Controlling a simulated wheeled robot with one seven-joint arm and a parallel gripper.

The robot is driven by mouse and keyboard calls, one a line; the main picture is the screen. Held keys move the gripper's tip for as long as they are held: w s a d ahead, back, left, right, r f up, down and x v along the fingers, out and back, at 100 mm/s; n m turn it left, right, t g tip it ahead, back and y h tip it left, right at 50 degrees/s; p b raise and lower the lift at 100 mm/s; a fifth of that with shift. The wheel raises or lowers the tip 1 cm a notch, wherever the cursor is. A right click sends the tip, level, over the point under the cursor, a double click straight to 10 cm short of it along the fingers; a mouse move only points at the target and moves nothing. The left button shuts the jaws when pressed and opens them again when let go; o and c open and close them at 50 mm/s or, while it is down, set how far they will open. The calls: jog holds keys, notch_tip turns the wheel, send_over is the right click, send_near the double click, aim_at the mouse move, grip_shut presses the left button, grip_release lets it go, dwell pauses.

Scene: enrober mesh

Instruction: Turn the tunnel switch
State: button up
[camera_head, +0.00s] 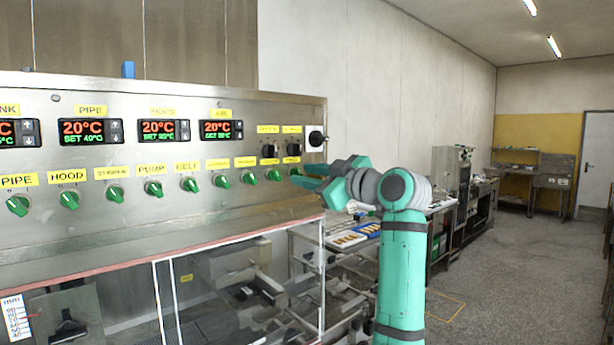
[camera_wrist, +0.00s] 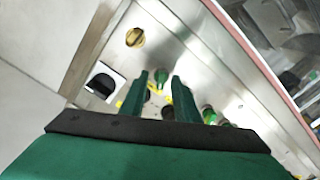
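A row of green knobs runs along the steel control panel (camera_head: 230,119) in the head view. The labels PIPE, HOOD, PUMP and BELT are readable; those further right are too small, so I cannot tell which knob is the tunnel switch. The rightmost visible green knob (camera_head: 296,173) is beside my gripper (camera_head: 305,176), at the panel's right end. In the wrist view my gripper (camera_wrist: 160,76) has its two fingers apart, pointing at the panel. Something small and green shows between the fingertips; I cannot tell whether they touch it. Another green knob (camera_wrist: 209,115) is to their right.
Two black knobs (camera_head: 269,151) and a black round fitting (camera_head: 316,139) are above the green row's right end. A clear cover with a red edge (camera_head: 150,250) lies below the panel. A table with trays (camera_head: 345,240) stands behind my arm. Open floor is on the right.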

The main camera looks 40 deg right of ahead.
jog(key=s, duration=1)
jog(key=shift+s+d, duration=0.35)
jog(key=shift+d, duration=0.05)
